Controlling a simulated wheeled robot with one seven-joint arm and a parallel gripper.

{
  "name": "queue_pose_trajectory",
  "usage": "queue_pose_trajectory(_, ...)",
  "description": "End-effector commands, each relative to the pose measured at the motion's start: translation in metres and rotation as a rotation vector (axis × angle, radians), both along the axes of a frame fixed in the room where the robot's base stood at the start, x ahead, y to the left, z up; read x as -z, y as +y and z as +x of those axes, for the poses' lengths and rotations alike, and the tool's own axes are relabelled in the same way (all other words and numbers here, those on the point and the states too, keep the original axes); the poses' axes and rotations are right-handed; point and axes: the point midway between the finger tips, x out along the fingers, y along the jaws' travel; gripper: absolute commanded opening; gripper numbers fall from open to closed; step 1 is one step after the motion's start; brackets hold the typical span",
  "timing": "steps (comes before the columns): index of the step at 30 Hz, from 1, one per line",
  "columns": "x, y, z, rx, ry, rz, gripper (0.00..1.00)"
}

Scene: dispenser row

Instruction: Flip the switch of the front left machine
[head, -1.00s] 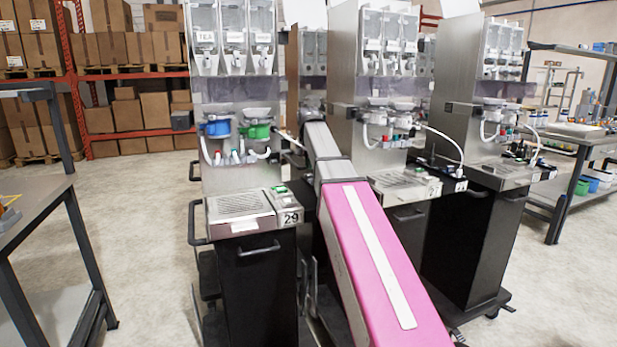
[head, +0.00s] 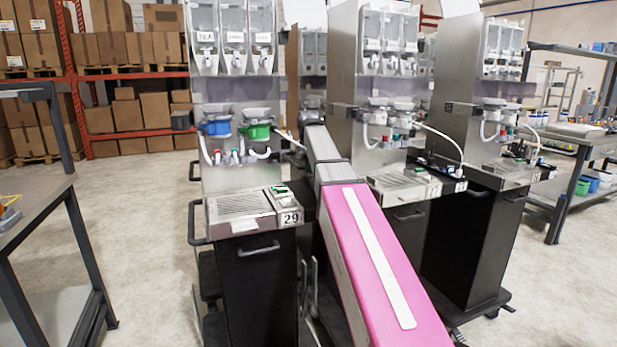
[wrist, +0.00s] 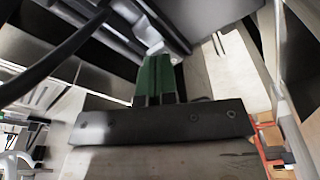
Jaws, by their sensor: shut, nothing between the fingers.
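The front left machine (head: 228,150) is a steel dispenser on a black cabinet, marked 29, with TEA on a canister. Its drip tray (head: 235,207) has a small panel (head: 280,197) with green parts at its right end; I cannot make out the switch itself. In the head view my pink and grey arm reaches away to the right of this machine, and my gripper is hidden there. In the wrist view my gripper (wrist: 155,55) shows two green fingers together on a dark mount, with nothing held. They point toward grey and dark machine parts; I cannot tell whether they touch.
Two similar machines stand to the right (head: 385,130) and far right (head: 490,130), with hoses at the front. A workbench (head: 35,205) is at the left edge, another (head: 590,135) at the right. Boxes on red racks are behind. Floor is clear at left of the machine.

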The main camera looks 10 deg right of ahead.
Motion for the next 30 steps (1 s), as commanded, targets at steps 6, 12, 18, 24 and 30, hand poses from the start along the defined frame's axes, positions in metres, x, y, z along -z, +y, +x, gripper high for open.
queue_pose_trajectory(6, 0.0031, 0.0, -0.0001, 0.0, 0.0, 0.0, 0.0)
queue_pose_trajectory(12, 0.0057, 0.0, -0.0002, 0.0, 0.0, 0.0, 0.0)
queue_pose_trajectory(18, 0.0084, -0.0001, -0.0001, 0.0, 0.0, 0.0, 0.0)
queue_pose_trajectory(24, 0.0095, 0.0, 0.0001, 0.0, 0.0, 0.0, 0.0)
queue_pose_trajectory(30, 0.002, 0.0, 0.0005, 0.0, -0.001, 0.0, 0.0)
